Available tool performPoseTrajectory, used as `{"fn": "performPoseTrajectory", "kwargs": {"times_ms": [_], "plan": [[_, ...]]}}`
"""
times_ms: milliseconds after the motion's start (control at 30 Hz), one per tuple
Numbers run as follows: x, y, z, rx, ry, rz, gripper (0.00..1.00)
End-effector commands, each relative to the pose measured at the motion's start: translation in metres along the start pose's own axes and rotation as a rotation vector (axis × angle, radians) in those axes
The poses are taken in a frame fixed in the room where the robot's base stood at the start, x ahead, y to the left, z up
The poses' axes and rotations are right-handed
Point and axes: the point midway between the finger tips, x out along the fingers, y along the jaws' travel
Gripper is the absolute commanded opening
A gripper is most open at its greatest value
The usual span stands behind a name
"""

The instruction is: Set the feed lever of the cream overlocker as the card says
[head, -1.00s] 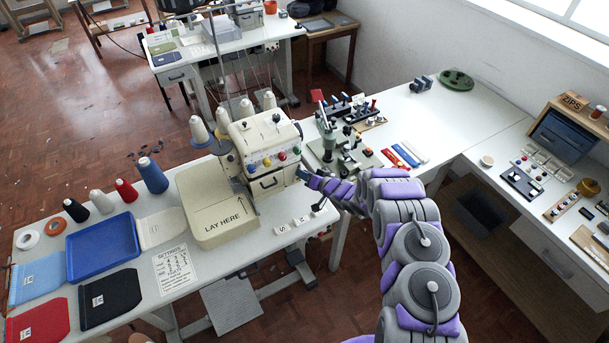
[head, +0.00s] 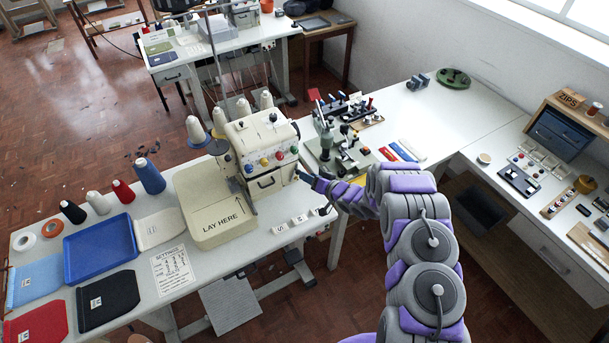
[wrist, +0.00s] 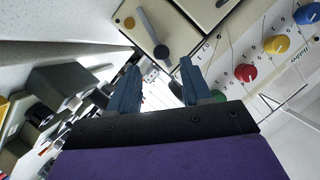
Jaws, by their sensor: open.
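The cream overlocker (head: 262,138) stands on the white table, with coloured dials on its front. My gripper (head: 301,177) is at its right side, close to the body. In the wrist view my gripper's two blue fingers (wrist: 160,84) are apart with nothing between them. Just beyond the fingertips is a grey lever (wrist: 150,30) with a dark round end, on a cream panel beside a yellow-orange dot. I take it for the feed lever; fingers and lever look apart. The settings card (head: 173,272) lies on the table front; its small figures are unreadable.
Thread cones (head: 149,176) and a blue tray (head: 101,249) lie to the left. Small white tags (head: 299,219) lie in front of the machine. A green-based device (head: 340,155) stands close right of my gripper. Loose threads run up behind the overlocker.

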Motion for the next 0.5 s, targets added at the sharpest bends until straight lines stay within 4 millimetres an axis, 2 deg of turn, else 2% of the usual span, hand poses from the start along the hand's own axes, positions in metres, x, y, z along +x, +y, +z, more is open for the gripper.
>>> {"fn": "performPoseTrajectory", "kwargs": {"times_ms": [300,500], "plan": [[-0.068,0.002,-0.001,0.004,0.002,0.004,0.48],[-0.105,0.002,0.0,0.003,0.0,0.003,0.48]]}}
